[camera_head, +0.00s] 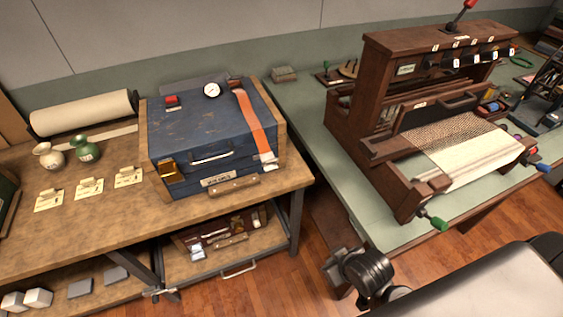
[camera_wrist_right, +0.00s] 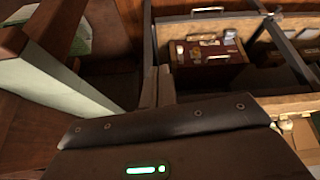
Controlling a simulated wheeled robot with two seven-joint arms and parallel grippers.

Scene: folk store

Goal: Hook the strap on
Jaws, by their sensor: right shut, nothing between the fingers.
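An orange strap (camera_head: 254,122) lies over the right side of the blue case (camera_head: 200,130). It runs from the back of the top down over the front edge and ends in a pale metal-looking tip (camera_head: 268,158). I cannot make out a separate hook or catch for it. My right gripper (camera_head: 335,262) is in front of the bench and right of the case, well apart from the strap. In the right wrist view its fingers (camera_wrist_right: 158,86) are together and empty. My left gripper is not in view.
The case stands on a wooden bench (camera_head: 85,218) with vases, cards and a paper roll. A drawer (camera_head: 225,257) below holds tools; it also shows in the right wrist view (camera_wrist_right: 205,28). A loom (camera_head: 400,110) stands on the green table (camera_head: 300,120) to the right.

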